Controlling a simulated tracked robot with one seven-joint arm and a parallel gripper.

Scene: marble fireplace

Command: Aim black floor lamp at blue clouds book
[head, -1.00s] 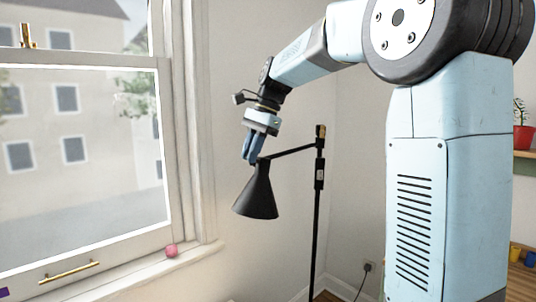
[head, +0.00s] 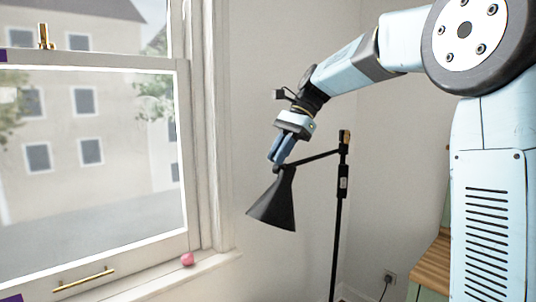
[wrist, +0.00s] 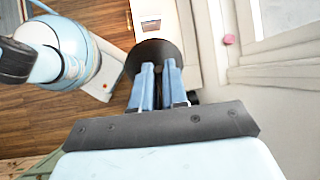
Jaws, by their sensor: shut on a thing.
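The black floor lamp (head: 274,206) stands in the corner by the window, its cone shade tilted with the opening facing down and to the left. A thin arm joins the shade to its upright pole (head: 338,225). My gripper (head: 276,160) is shut on the top of the lamp shade, its blue fingers coming down from above. In the wrist view the two fingers (wrist: 159,68) lie close together over the dark round shade (wrist: 152,50). I see no blue clouds book in these views.
The window with its sill (head: 150,287) is at the left, and a pink ball (head: 187,259) sits on the sill. A wooden surface (head: 432,262) is at the right behind my body. A wall socket (head: 389,276) is low in the corner. Wooden floor (wrist: 75,100) shows in the wrist view.

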